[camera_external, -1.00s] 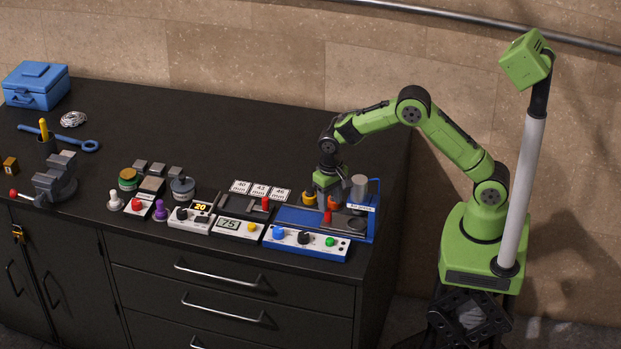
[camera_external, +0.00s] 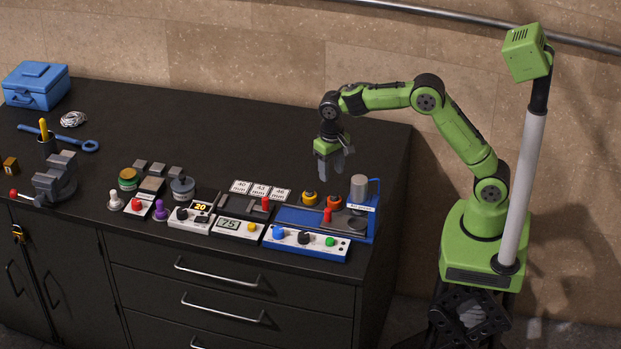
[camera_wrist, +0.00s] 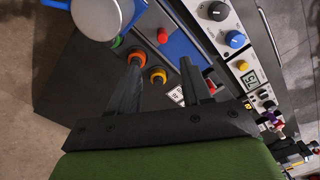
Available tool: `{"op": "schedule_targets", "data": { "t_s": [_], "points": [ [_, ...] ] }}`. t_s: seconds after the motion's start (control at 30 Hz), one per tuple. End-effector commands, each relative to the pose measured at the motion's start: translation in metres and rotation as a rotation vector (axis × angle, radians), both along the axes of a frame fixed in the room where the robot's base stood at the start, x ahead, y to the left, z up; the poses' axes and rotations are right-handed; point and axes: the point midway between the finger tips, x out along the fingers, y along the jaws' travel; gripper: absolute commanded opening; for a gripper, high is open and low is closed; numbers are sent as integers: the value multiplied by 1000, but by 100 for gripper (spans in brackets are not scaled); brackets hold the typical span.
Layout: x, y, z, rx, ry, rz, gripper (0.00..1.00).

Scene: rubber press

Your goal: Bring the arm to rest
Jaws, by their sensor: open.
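My green arm reaches in from the right side of the external view, and my gripper (camera_external: 332,165) hangs above the right part of the black counter, fingers pointing down. Its two dark fingers are apart with nothing between them; they also show apart in the wrist view (camera_wrist: 162,85). Below it is the blue rubber press (camera_external: 287,217) with a grey cylinder (camera_external: 359,188) at its right end. A yellow-ringed knob (camera_external: 309,198) and an orange one (camera_external: 334,202) stand at the back of the press, just under the fingers and apart from them.
A control box (camera_external: 306,243) with coloured knobs fronts the press. Displays, label cards (camera_external: 262,189) and small knobs lie to the left. A vise (camera_external: 55,178) and a blue toolbox (camera_external: 36,84) are at far left. The back of the counter (camera_external: 215,133) is clear.

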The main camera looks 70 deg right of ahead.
Motion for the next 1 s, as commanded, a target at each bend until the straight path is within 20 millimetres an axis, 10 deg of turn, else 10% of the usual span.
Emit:
{"op": "schedule_targets", "data": {
  "t_s": [0.17,0.4,0.7,1.0],
  "points": [
    [-44,-6,58,-8,-95,99,48],
    [-163,-16,121,-53,-281,324,48],
    [-282,-21,106,-132,-461,544,48],
    [-294,-21,99,-143,-479,574,48]
  ]
}}
